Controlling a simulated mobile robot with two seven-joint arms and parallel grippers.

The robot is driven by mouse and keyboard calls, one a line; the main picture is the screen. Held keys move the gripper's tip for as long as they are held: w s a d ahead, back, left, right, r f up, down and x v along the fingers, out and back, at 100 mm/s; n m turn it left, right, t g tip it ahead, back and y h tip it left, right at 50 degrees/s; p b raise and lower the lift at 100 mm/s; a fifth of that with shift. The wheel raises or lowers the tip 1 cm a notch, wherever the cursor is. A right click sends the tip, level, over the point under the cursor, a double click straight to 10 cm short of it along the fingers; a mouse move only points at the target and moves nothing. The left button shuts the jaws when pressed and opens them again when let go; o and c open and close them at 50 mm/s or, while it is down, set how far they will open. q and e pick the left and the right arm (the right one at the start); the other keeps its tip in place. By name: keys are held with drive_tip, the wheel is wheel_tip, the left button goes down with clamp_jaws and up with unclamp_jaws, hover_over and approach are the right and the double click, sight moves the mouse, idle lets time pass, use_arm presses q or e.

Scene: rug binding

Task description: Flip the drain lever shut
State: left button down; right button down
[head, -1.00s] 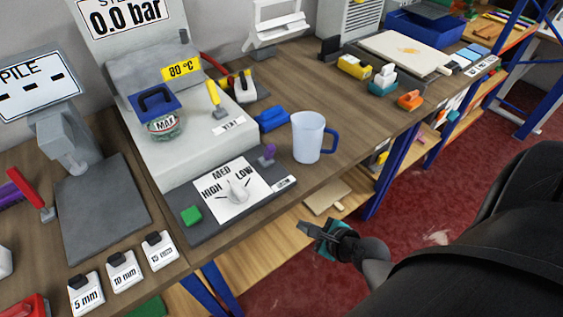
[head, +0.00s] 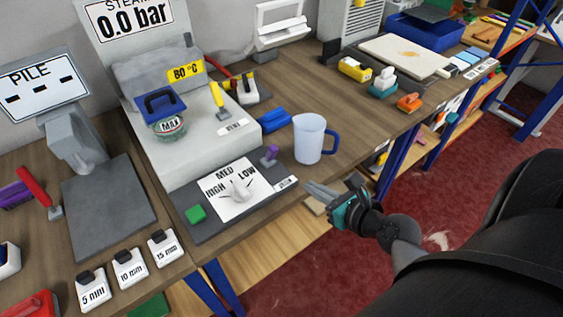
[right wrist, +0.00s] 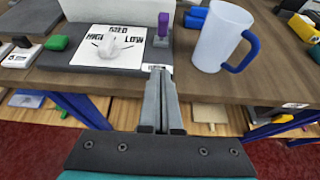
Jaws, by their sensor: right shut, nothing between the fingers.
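A small purple lever (head: 270,155) stands upright at the right end of the dark control panel (head: 212,226). A small label lies in front of it, too small to read. It also shows in the right wrist view (right wrist: 163,27), just beyond the fingertips. A yellow lever (head: 219,98) stands on the grey machine behind, beside another small label. I cannot tell for sure which one is the drain lever. My right gripper (head: 308,187) is shut and empty, off the panel's front right corner and apart from the purple lever. In the right wrist view its closed fingers (right wrist: 157,72) point at the panel edge. My left gripper is not in view.
A clear mug (head: 309,138) with a blue handle stands right of the purple lever. A white dial (head: 240,190) and a green button (head: 195,213) sit on the panel. A blue block (head: 275,119) lies behind. The bench to the right of the mug is partly clear.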

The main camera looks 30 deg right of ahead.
drive_tip(key=b, duration=0.2)
approach(273, 158)
drive_tip(key=f, duration=0.2)
drive_tip(key=w+f, duration=0.1)
drive_tip(key=shift+w+a+f, duration=0.1)
drive_tip(key=shift+f, duration=0.3)
drive_tip(key=w, duration=0.1)
drive_tip(key=w+r, duration=0.1)
drive_tip(key=w, duration=0.1)
drive_tip(key=shift+a, duration=0.1)
drive_tip(key=shift+w+r, duration=0.15)
drive_tip(key=shift+w, duration=0.4)
drive_tip(key=shift+p, duration=0.3)
